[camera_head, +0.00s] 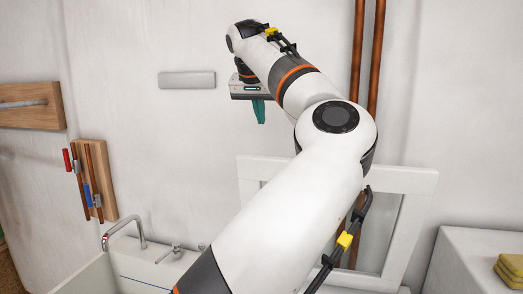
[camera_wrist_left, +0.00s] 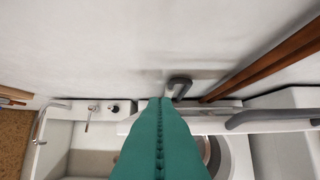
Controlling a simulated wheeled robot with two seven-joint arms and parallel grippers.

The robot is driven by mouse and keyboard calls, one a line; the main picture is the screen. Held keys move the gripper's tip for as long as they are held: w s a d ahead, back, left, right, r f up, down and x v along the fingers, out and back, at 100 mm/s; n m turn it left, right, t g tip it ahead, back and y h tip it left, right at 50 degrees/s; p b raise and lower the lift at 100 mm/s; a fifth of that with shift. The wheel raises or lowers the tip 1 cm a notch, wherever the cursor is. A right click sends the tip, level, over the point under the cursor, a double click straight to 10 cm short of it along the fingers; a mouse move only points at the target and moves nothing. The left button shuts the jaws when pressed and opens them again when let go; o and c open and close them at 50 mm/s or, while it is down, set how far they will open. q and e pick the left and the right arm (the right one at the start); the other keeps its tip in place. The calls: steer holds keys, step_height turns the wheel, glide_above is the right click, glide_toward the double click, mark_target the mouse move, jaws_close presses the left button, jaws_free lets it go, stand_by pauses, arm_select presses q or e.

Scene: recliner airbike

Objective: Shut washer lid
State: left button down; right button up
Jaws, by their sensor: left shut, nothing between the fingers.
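The washer lid is a white frame (camera_head: 412,180) with a see-through panel, standing raised against the wall behind my left arm; the arm hides its middle. In the left wrist view the lid shows nearly edge-on as a pale strip (camera_wrist_left: 198,126). Below it is the white washer top (camera_wrist_left: 240,155) with a round opening, partly hidden by my fingers. My left gripper (camera_head: 259,111) has teal fingers pointing down, shut and empty, above and left of the lid's upper left corner in the head view. Its fingers (camera_wrist_left: 160,103) also fill the middle of the wrist view. My right gripper is not in view.
A sink (camera_head: 95,275) with a tap (camera_head: 122,229) is at lower left. Copper pipes (camera_head: 367,50) run down the wall. A white counter (camera_head: 460,262) with yellow cloths or sponges (camera_head: 511,267) is at right. A wooden board with tools (camera_head: 93,180) hangs at left.

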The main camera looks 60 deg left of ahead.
arm_select(q)
steer(key=f+p, duration=0.1)
steer(key=f, duration=0.2)
steer(key=f+p, duration=0.1)
steer(key=f, duration=0.1)
steer(key=w+a+f, duration=0.1)
steer(key=f, duration=0.2)
steer(key=shift+w+f+p, duration=0.1)
steer(key=shift+f+p, duration=0.25)
steer(key=shift+p, duration=0.05)
steer(key=shift+s+d, duration=0.35)
steer(key=shift+w+a+f, duration=0.15)
steer(key=shift+a+f, duration=0.1)
steer(key=shift+d, duration=0.1)
